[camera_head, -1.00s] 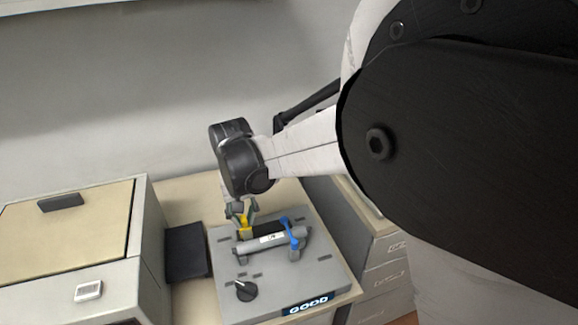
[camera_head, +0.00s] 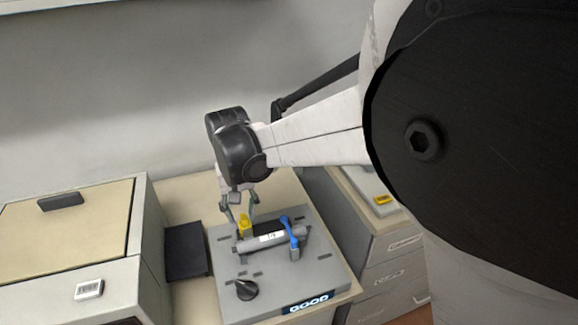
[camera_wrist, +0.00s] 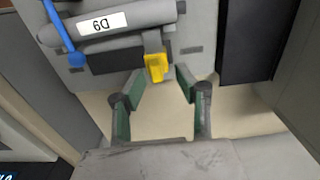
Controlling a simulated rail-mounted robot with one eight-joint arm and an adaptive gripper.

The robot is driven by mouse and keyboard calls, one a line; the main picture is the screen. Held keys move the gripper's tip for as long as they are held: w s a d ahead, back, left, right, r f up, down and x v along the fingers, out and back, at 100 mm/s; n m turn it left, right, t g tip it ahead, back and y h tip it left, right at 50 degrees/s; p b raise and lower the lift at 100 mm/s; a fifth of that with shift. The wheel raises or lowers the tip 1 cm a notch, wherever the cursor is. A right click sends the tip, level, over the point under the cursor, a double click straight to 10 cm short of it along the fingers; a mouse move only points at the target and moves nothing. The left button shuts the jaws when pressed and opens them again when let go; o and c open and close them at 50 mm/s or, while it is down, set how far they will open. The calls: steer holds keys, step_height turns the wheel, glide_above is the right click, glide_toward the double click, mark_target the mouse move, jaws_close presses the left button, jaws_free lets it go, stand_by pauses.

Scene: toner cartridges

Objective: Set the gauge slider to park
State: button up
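The gauge (camera_head: 322,272) is a grey flat device with a lit display reading GOOD. A grey toner cartridge (camera_head: 268,242) with a white label lies across it; the label reads upside down in the wrist view (camera_wrist: 102,24). A yellow slider tab (camera_head: 245,225) stands at the cartridge's left end and also shows in the wrist view (camera_wrist: 157,68). My gripper (camera_wrist: 160,84) is open and empty. Its fingertips are spread on either side of the yellow tab, slightly short of it in the picture, with no clear contact.
A blue lever (camera_head: 290,233) crosses the cartridge's right end. A black knob (camera_head: 240,290) sits at the gauge's front left. A dark pad (camera_head: 187,252) lies left of the gauge, next to a beige-lidded machine (camera_head: 65,225). Drawers (camera_head: 390,275) stand on the right.

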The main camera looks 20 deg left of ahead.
mark_target(242, 225)
step_height(242, 225, up, 10)
steer(key=shift+s, duration=0.3)
steer(key=shift+f, duration=0.15)
